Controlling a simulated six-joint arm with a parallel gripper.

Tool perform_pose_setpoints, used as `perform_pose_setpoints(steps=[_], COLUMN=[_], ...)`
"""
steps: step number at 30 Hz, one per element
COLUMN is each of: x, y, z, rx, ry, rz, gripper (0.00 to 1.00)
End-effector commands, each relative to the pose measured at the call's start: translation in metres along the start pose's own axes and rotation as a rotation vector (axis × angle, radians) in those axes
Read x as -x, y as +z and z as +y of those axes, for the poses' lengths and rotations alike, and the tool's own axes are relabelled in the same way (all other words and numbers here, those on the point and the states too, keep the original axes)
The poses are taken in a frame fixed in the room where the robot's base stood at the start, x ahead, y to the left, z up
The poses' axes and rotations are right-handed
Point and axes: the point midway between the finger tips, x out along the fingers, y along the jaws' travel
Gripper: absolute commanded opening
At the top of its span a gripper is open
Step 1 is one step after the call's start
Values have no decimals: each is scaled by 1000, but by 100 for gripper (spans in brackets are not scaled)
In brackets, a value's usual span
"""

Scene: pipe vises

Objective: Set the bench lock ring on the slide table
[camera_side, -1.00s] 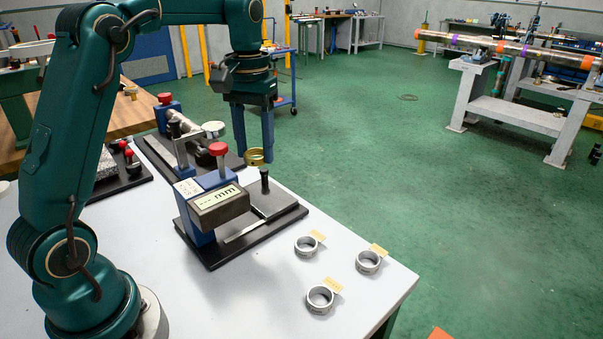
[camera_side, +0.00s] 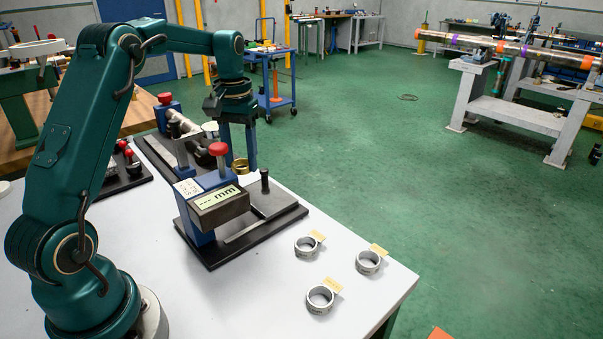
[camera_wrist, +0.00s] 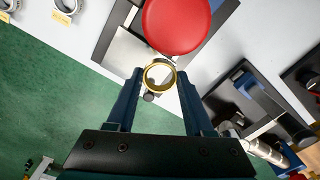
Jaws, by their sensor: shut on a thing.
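My gripper (camera_side: 238,158) is shut on a brass-coloured ring (camera_side: 240,167), which hangs at the fingertips. In the wrist view the ring (camera_wrist: 148,76) sits between both fingers, its opening facing the camera. The slide table (camera_side: 272,197) is a grey plate on a black base, with a dark upright post (camera_side: 265,181) on it. In the side view the ring appears left of the post and beyond the red knob, above the bench fixture. Whether it is directly over the plate cannot be told. The finger contact is partly hidden in the side view.
A blue gauge with a mm display (camera_side: 218,199) and red knob (camera_side: 218,149) stands by the slide table. Several grey rings with tags (camera_side: 307,246) lie on the white bench (camera_side: 260,300). A second fixture (camera_side: 165,155) stands behind, left.

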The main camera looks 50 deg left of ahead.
Motion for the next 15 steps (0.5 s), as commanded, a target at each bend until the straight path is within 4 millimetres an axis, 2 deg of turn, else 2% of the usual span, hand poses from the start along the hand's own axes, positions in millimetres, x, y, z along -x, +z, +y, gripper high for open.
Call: perform_pose_setpoints(steps=[1, 6, 11, 15], x=[-8, -24, -30, -48], y=[-3, -11, -14, -13], z=[12, 38, 46, 46], rx=[-7, -2, 1, 2], ry=[0, 0, 0, -1], rz=[-2, -1, 0, -5], gripper=[0, 0, 0, 0])
